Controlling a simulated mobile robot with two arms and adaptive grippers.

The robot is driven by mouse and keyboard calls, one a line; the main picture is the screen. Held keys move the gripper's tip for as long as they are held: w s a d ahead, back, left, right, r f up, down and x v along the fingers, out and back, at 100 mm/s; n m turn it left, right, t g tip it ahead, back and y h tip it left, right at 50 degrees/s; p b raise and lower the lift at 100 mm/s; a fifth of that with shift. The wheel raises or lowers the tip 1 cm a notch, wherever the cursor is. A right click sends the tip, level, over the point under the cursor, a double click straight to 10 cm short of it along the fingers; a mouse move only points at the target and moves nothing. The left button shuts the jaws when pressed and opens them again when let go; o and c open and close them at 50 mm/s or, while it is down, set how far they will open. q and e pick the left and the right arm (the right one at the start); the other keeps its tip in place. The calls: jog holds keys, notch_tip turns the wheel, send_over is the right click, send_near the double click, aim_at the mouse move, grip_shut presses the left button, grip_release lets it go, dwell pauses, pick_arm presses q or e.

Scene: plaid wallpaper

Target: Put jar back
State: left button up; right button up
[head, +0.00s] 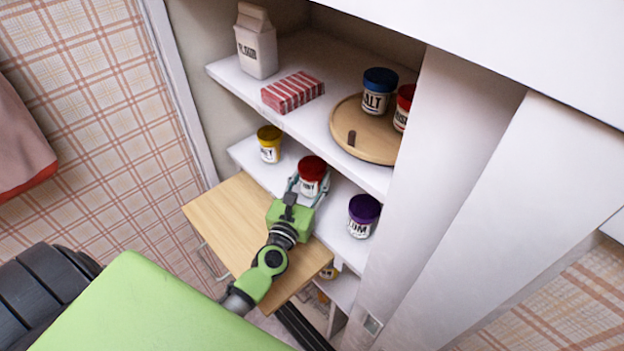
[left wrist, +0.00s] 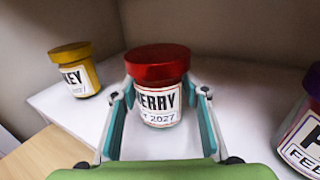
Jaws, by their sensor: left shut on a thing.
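A jar with a red lid (head: 313,168) is at the middle shelf (head: 345,250), between a yellow-lidded jar and a purple-lidded one. In the left wrist view the red-lidded jar (left wrist: 157,72) is upright, and its label reads "ERRY" and "2027". My left gripper (head: 308,186) is shut on it, one finger on each side, and reaches in from the front. The gripper (left wrist: 160,100) also shows in the left wrist view. Whether the jar's base touches the shelf I cannot tell. My right gripper is not in view.
The yellow-lidded jar (head: 269,145) stands left and the purple-lidded jar (head: 363,216) right. The upper shelf holds a flour carton (head: 256,50), a red-striped packet (head: 292,92) and a round wooden tray (head: 365,146) with a blue-lidded jar (head: 378,92). A wooden panel (head: 235,215) juts out below.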

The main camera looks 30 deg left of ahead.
pick_arm(q)
jog(key=o, duration=1.3)
jog(key=shift+f, duration=0.1)
jog(key=shift+o, duration=0.3)
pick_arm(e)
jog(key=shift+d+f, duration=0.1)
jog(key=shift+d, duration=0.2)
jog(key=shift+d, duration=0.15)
pick_arm(q)
jog(key=shift+r, duration=0.2)
jog(key=shift+s+d+f, duration=0.1)
jog(key=shift+s+f, duration=0.05)
jog(key=shift+s, duration=0.2)
jog(key=s+b, duration=0.1)
jog(key=s, duration=0.2)
jog(key=s+d+b, duration=0.1)
jog(key=s, duration=0.2)
jog(key=s+b, duration=0.1)
jog(key=s, duration=0.3)
jog(key=shift+s+d, duration=0.1)
jog(key=shift+d, duration=0.1)
jog(key=shift+s, duration=0.55)
jog(key=shift+d, duration=0.1)
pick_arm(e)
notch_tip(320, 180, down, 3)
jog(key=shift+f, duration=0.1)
